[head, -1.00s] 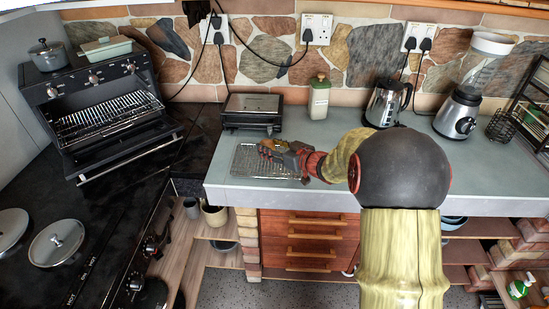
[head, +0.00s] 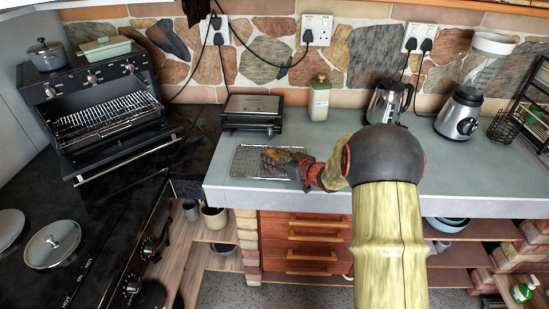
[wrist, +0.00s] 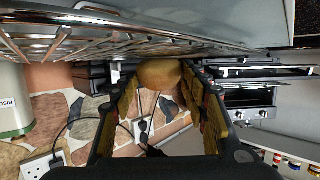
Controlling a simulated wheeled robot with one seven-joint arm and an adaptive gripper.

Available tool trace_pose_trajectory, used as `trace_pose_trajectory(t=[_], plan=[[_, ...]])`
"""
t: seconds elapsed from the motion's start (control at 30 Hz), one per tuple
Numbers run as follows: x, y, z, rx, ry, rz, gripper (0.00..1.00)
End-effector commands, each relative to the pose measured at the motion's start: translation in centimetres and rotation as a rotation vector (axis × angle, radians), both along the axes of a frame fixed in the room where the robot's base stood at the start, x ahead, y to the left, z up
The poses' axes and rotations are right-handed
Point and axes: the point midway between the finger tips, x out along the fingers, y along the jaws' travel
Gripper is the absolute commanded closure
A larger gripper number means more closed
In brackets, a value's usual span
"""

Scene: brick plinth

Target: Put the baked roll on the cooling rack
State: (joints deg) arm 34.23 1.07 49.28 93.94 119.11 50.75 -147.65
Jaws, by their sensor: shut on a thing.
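The cooling rack (head: 240,161) is a wire grid lying flat on the grey-green counter. It also shows in the wrist view (wrist: 60,42), along the top. My gripper (head: 271,155) is over the rack's right part. The baked roll is golden brown and shows between my fingers in the wrist view (wrist: 160,73); my gripper is shut on it. In the head view the roll (head: 270,153) is small and partly covered by the fingers. The roll is very close to the rack's wires; I cannot tell whether it touches them.
A black press grill (head: 252,113) stands behind the rack, with a pale green bottle (head: 319,100) to its right. A kettle (head: 386,102) and blender (head: 460,110) stand farther right. The oven (head: 100,110) at left has its door open. The counter right of the rack is mostly clear.

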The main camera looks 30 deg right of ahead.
Motion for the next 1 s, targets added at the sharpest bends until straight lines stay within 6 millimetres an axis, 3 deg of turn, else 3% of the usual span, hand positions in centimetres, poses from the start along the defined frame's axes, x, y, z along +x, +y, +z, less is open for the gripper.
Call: trace_pose_trajectory(t=[0.23, 0.27, 0.57, 1.0], plan=[[-0.01, 0.01, -0.44, 0.0, 0.001, 0.0, 0.68], [-0.02, 0.02, -0.37, 0.001, 0.001, 0.0, 0.54], [-0.02, 0.02, -0.3, 0.001, 0.001, 0.0, 0.37], [-0.02, 0.03, 0.14, 0.001, 0.001, 0.0, 0.37]])
